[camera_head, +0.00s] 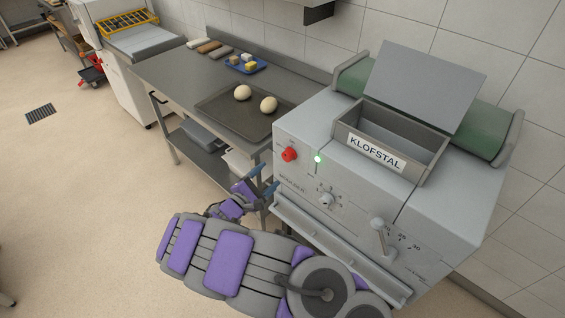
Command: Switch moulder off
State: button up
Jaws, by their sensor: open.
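The moulder (305,130) is a light grey machine at the right, with an open-topped hopper marked KLOFSTAL. A red knob (289,154) sits at the upper left of its front panel. A small green lamp (318,159) beside it is lit. A pale dial (326,199) is lower on the panel, and a lever (381,238) with a scale is further right. My gripper (264,180) is open and empty, to the left of the front panel and below the red knob in the picture. It appears apart from the knob. The small lettering is too fine to read fully.
A steel table (180,85) stands left of the moulder. Another machine (122,75) stands at the far left. The floor at the left is open.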

aim_at(285, 158)
jog(key=b+x, duration=0.1)
jog(key=x, duration=0.8)
jog(key=shift+w+b, duration=0.25)
jog(key=shift+b, duration=0.05)
jog(key=c, duration=1.1)
